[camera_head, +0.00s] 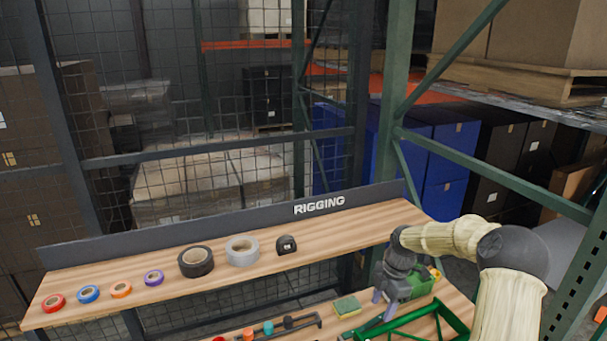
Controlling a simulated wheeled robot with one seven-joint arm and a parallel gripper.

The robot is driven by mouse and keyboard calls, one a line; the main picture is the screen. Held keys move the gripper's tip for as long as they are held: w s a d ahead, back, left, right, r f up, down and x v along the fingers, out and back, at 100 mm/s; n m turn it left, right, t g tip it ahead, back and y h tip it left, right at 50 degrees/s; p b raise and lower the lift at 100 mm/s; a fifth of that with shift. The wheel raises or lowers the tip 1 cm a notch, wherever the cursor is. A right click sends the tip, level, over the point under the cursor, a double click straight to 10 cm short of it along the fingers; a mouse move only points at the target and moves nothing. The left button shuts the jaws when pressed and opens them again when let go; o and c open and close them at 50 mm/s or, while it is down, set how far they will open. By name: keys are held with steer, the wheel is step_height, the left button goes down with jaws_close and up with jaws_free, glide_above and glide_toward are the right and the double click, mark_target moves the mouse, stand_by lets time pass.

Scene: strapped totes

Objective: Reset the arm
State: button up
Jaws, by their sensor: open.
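My arm (455,238) comes in from the lower right, with cream links and dark grey joints. It bends over the right part of the bench and points down. My gripper (383,304) hangs at its end, open, with grey fingers low over the lower wooden surface. Nothing shows between the fingers. A green tool-like object (418,284) is right beside the gripper and partly hidden by it; I cannot tell whether they touch.
The upper shelf (335,237), marked RIGGING, holds several tape rolls, including a black one (196,262) and a grey one (243,251), and a black tape measure (286,245). Below are a sponge (347,306), a bar clamp (288,326) and a green frame (430,318). A green rack post (393,95) stands behind.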

steer(key=s+a+r+m+t, duration=0.1)
steer(key=s+a+r+m, duration=0.2)
steer(key=s+m, duration=0.3)
steer(key=s+a+r+m+t+h, duration=0.1)
steer(key=s+a+r+m, duration=0.2)
steer(key=s+m, duration=0.4)
steer(key=s+a+r+m+t+h, duration=0.1)
steer(key=s+a+r+m, duration=0.2)
steer(key=s+m, duration=0.4)
steer(key=s+a, duration=0.1)
steer(key=s, duration=0.2)
steer(key=shift+s+a+r, duration=0.15)
steer(key=shift+s, duration=0.1)
